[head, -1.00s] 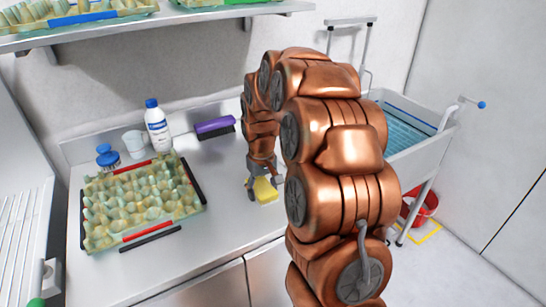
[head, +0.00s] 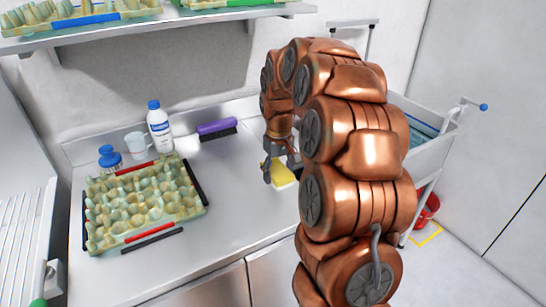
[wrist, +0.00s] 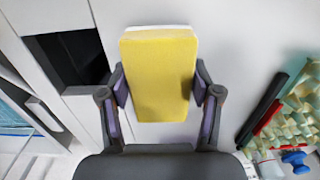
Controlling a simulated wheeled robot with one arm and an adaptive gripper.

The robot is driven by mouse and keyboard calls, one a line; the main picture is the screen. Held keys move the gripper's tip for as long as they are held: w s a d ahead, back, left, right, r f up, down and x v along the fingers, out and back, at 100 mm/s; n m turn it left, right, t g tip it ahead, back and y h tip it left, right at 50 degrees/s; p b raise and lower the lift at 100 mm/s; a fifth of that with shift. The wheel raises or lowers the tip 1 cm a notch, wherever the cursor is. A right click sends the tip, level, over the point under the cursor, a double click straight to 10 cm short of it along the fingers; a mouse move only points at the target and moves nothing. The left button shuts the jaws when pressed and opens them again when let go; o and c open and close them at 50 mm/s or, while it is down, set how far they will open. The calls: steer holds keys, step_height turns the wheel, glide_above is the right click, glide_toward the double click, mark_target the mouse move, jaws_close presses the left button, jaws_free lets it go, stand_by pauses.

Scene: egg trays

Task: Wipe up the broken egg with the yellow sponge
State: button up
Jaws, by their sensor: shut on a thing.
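The yellow sponge (head: 283,178), with a pale layer along one side, is held at the right part of the steel counter (head: 225,185). In the wrist view the sponge (wrist: 160,75) stands between both fingers, its broad yellow face toward the camera. My gripper (wrist: 160,95) is shut on it; in the head view my gripper (head: 280,160) is partly hidden by my copper arm. The sponge looks raised above the counter, but its height is hard to tell. No broken egg can be made out in either view; my arm hides part of the counter.
A shelf (head: 180,18) hangs above.

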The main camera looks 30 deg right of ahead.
steer(key=shift+r, duration=1.5)
